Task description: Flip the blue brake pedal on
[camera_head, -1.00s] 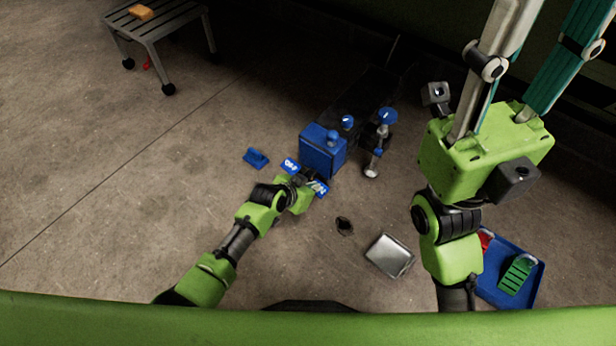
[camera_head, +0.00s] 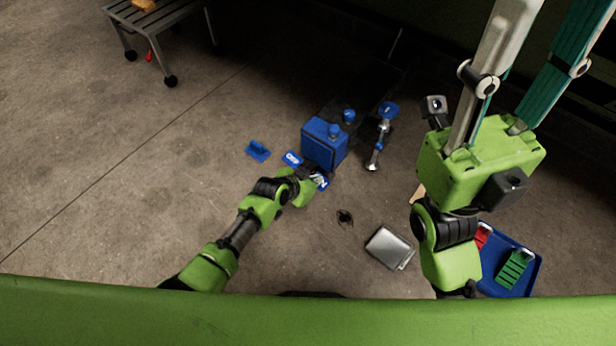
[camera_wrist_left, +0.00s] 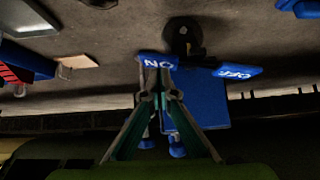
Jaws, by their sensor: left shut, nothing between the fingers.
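The blue brake pedal has an OFF plate (camera_head: 292,158) and an ON plate (camera_head: 320,181) in front of a blue box (camera_head: 324,143). In the left wrist view the ON plate (camera_wrist_left: 158,61) and OFF plate (camera_wrist_left: 236,72) appear upside down, with the blue box (camera_wrist_left: 205,103) beside them. My left gripper (camera_head: 312,178) is shut and empty, at the ON plate and partly covering it in the head view. In the left wrist view its fingertips (camera_wrist_left: 160,97) come together close to the ON plate; contact cannot be told.
A small blue part (camera_head: 257,151) lies left of the box. A silver case (camera_head: 389,248) and a blue tray (camera_head: 528,275) with red and green parts lie front right.

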